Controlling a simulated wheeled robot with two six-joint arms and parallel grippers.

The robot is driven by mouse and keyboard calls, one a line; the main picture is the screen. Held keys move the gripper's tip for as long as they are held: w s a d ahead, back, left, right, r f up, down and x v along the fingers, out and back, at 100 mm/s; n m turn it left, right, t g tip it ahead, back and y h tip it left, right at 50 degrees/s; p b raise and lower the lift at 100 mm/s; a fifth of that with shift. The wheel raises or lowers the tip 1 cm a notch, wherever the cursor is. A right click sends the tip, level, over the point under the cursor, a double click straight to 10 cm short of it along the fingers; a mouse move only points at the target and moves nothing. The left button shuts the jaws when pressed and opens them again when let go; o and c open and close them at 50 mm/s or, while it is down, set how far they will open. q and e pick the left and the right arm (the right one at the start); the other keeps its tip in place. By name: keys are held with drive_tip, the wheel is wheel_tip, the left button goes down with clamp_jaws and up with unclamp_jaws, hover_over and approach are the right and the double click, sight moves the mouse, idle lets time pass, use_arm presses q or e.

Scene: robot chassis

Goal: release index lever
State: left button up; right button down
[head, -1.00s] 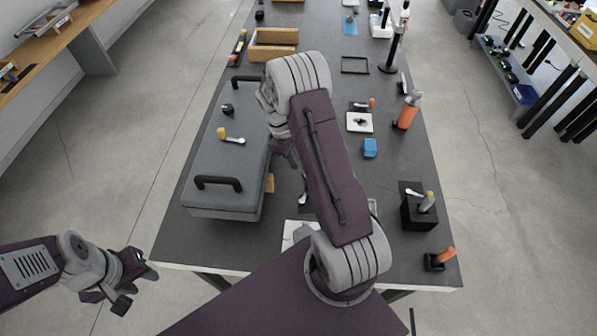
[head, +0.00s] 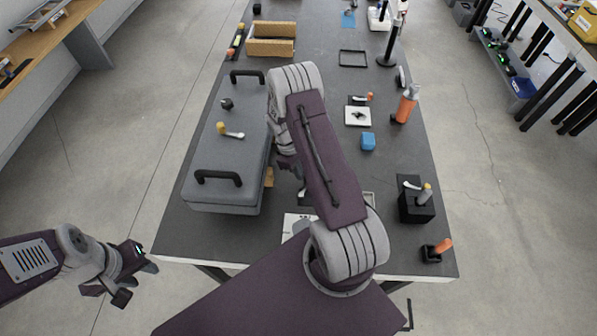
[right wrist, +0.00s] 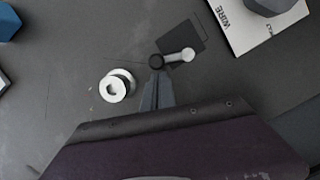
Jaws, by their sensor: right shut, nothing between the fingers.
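In the right wrist view a small lever with a silver arm (right wrist: 180,55) and a black round end lies over a black square plate (right wrist: 183,38) on the dark bench top. I take it as the index lever. My right gripper (right wrist: 157,82) is shut and empty, its fingertips just below the black round end; I cannot tell whether they touch. In the head view my right arm hides this lever and most of the right gripper. My left gripper (head: 136,280) is open and empty, off the bench at the lower left.
In the head view a grey case (head: 228,165) with black handles fills the bench's left. A blue block (head: 368,141) and a black lever box (head: 415,208) stand right.

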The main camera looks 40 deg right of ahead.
drive_tip(key=shift+s+d+m, duration=0.15)
drive_tip(key=shift+d+m, duration=0.1)
drive_tip(key=shift+m, duration=0.35)
drive_tip(key=shift+s+d+m+y+b, duration=0.15)
drive_tip(key=shift+s+d+m+y, duration=0.1)
drive_tip(key=shift+m, duration=0.3)
drive_tip(key=shift+s+d+m+y+b, duration=0.15)
drive_tip(key=shift+d+m, duration=0.1)
drive_tip(key=shift+m, duration=0.3)
drive_tip(key=m, duration=0.1)
drive_tip(key=s+d+m, duration=0.1)
drive_tip(key=shift+s+m+y, duration=0.1)
drive_tip(key=shift+m+y, duration=0.2)
drive_tip(key=shift+m, duration=0.1)
drive_tip(key=m, duration=0.1)
drive_tip(key=s+m, duration=0.1)
drive_tip(key=shift+s+d+m+y, duration=0.15)
drive_tip(key=shift+d+m+y, duration=0.05)
drive_tip(key=shift+m+y, duration=0.2)
drive_tip(key=m, duration=0.1)
drive_tip(key=s+m, duration=0.1)
drive_tip(key=m, duration=0.1)
drive_tip(key=shift+s+d+y, duration=0.15)
drive_tip(key=shift+s+y, duration=0.15)
drive_tip(key=shift+w, duration=0.15)
drive_tip(key=shift+w+a, duration=0.3)
drive_tip(key=shift+a, duration=0.45)
